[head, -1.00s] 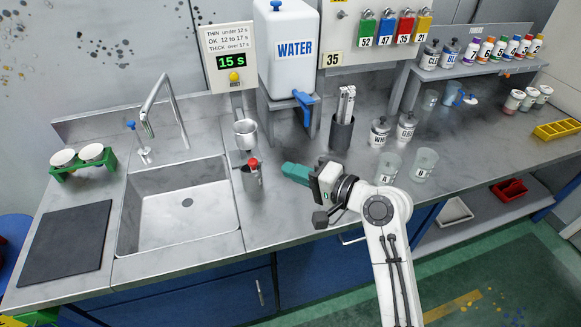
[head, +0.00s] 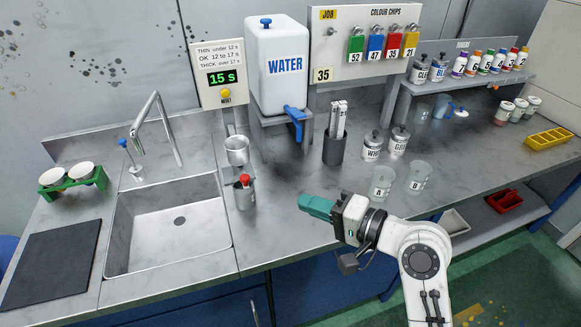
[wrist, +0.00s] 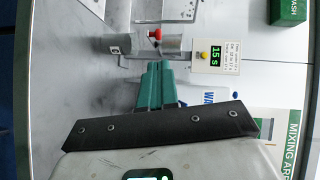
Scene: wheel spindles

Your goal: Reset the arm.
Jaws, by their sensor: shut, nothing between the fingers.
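My gripper (head: 303,203) has teal fingers, closed together with nothing between them. It is held above the front part of the steel counter (head: 285,240), pointing left, in the head view. In the wrist view the teal fingers (wrist: 157,68) point up the picture toward a metal cup with a red top (wrist: 155,35). In the head view that red-topped cup (head: 244,192) stands left of the gripper, apart from it.
A sink (head: 170,225) lies to the left. A water tank (head: 283,65), a timer reading 15 s (head: 219,78) and a dark tool holder (head: 333,147) stand behind. Beakers A (head: 381,184) and B (head: 419,177) stand near my arm on the right.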

